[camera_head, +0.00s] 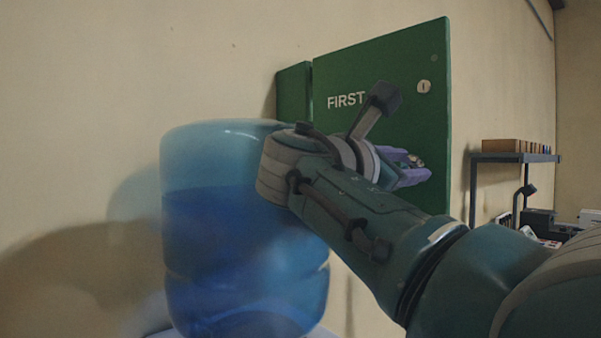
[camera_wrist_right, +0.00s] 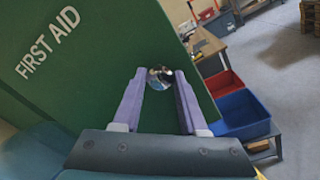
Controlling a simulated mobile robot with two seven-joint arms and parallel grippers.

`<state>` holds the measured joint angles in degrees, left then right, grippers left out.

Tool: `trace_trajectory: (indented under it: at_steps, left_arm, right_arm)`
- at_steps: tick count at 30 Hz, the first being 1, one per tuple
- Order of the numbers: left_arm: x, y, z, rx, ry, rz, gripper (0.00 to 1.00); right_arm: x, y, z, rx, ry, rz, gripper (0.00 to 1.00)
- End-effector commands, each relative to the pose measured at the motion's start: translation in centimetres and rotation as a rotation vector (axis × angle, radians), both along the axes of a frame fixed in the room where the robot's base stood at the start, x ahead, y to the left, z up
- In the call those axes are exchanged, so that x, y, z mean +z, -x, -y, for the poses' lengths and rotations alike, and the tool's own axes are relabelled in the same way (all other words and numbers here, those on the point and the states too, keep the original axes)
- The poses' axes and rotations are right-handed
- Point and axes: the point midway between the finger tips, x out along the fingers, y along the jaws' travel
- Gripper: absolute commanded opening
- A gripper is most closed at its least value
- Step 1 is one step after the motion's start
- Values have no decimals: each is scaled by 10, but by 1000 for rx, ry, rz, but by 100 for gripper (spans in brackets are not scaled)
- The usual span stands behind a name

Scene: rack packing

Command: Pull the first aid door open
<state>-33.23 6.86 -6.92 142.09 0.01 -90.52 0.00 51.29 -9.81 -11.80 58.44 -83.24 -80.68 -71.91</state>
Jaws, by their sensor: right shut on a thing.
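The green first aid door (camera_head: 400,75) carries white lettering and a small lock near its upper right. It appears to stand angled out from the cabinet body (camera_head: 293,92) on the wall. My right gripper (camera_head: 418,166) is at the lower right of the door, its purple fingers shut on the round shiny knob. In the right wrist view, the knob (camera_wrist_right: 160,77) sits between the fingertips, with the door (camera_wrist_right: 85,65) behind and to the left. The cabinet's inside is hidden. My left gripper is not in view.
A large blue water bottle (camera_head: 240,230) stands below and left of the door, partly behind my right wrist. A dark shelf (camera_head: 515,157) stands at the right. The wrist view shows a red bin (camera_wrist_right: 224,83), a blue bin (camera_wrist_right: 240,110) and open floor beyond.

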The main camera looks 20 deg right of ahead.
Motion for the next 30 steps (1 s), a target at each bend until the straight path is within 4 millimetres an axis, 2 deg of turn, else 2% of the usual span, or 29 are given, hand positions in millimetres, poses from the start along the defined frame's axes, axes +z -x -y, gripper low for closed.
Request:
trace_trajectory:
  at_steps: [10,11,18,30]
  left_arm:
    - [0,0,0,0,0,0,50]
    - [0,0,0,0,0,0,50]
    - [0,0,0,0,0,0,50]
    - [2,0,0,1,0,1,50]
  right_arm:
    - [-2,0,0,-2,-4,-5,0]
    - [-2,0,0,-2,-4,-5,44]
    - [-1,0,0,-1,-2,-3,71]
    - [0,-1,4,-1,0,-2,72]
